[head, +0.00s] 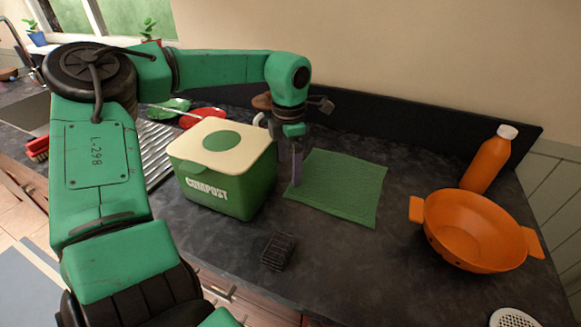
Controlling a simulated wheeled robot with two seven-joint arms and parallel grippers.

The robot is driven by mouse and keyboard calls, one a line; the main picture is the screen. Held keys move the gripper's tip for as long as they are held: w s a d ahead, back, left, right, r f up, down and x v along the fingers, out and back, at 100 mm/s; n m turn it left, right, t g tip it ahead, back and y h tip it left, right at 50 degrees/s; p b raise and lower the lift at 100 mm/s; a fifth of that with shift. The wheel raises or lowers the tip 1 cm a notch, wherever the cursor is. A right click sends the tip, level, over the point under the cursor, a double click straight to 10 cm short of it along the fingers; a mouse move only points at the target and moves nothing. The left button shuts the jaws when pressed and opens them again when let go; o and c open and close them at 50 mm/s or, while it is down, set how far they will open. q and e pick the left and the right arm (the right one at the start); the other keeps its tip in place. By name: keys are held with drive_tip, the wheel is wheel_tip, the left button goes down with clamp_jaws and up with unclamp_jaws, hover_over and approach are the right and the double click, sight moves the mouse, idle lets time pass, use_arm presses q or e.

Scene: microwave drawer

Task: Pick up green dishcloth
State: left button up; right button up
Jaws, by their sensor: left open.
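The green dishcloth (340,187) lies flat on the dark countertop, to the right of the compost bin. My left gripper (296,172) comes in from the left and points down at the cloth's left edge. Its finger overlaps that edge in the head view; I cannot tell whether it touches the cloth. The gripper is open, and the cloth lies flat with no visible lift. My right gripper is not in view.
A green compost bin (222,190) with a cream lid stands close left of the gripper. An orange colander (474,232) and an orange bottle (487,162) stand at the right. A small black rack (278,251) sits in front. The backsplash (420,118) runs behind.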

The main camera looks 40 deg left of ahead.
sight(290, 196)
use_arm(q)
drive_tip(key=f+b, duration=0.2)
drive_tip(key=f, duration=0.1)
drive_tip(key=f+b, duration=0.2)
drive_tip(key=f, duration=0.2)
drive_tip(key=shift+w+f, duration=0.2)
drive_tip(key=shift+f, duration=0.05)
drive_tip(key=shift+s+f+b, duration=0.1)
drive_tip(key=shift+f+b, duration=0.15)
drive_tip(key=shift+b, duration=0.3)
drive_tip(key=shift+f+b, duration=0.3)
drive_tip(key=shift+f, duration=0.05)
drive_tip(key=shift+c, duration=0.2)
drive_tip(key=shift+r, duration=0.1)
drive_tip(key=shift+c, duration=1.2)
clamp_jaws()
